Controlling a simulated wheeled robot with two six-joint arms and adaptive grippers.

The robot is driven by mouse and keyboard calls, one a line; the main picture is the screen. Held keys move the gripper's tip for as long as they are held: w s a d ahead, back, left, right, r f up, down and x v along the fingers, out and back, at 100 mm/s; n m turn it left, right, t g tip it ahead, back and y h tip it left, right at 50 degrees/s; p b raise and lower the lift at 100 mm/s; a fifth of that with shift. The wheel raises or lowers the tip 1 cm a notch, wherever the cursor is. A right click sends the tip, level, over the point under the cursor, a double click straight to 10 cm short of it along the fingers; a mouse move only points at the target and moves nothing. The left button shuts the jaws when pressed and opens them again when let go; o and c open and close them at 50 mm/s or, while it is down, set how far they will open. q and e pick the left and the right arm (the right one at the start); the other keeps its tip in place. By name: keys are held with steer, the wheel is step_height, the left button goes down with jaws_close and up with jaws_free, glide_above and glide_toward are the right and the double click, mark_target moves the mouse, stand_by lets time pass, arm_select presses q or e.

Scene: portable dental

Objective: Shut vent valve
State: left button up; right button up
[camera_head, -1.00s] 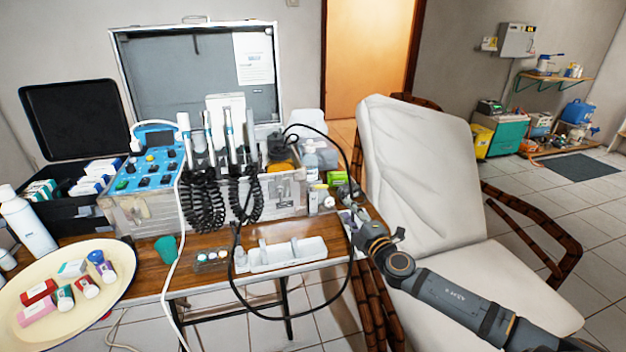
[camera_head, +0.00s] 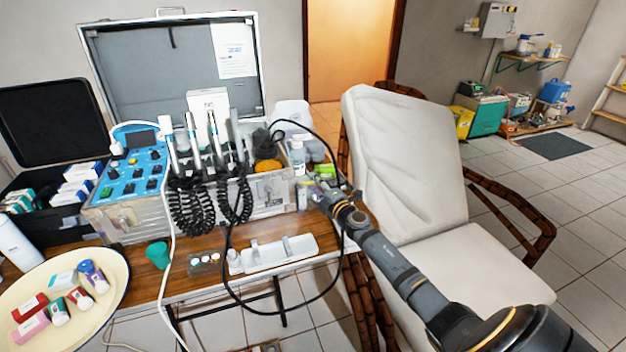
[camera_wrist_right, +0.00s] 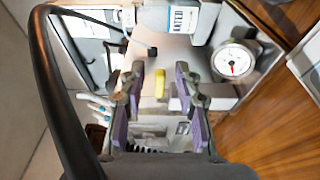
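My right gripper (camera_head: 338,203) is by the right end of the open metal dental case (camera_head: 128,220). In the right wrist view its two purple-padded fingers (camera_wrist_right: 160,98) are apart with a gap between them. A small yellow piece (camera_wrist_right: 160,84), which looks like the vent valve's lever, shows in that gap, beyond or between the fingertips. I cannot tell whether the fingers touch it. A round white pressure gauge (camera_wrist_right: 234,62) sits to its right. The valve cannot be made out in the head view. My left gripper is not in view.
A black hose (camera_head: 230,262) loops in front of the case and runs close to the right gripper. A white tray (camera_head: 272,254) lies on the wooden table. Bottles (camera_head: 298,158) stand behind the gripper, and a white reclining chair (camera_head: 405,160) is to the right.

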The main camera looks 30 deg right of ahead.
steer(key=shift+w, duration=0.55)
steer(key=shift+c, duration=0.3)
jaws_close()
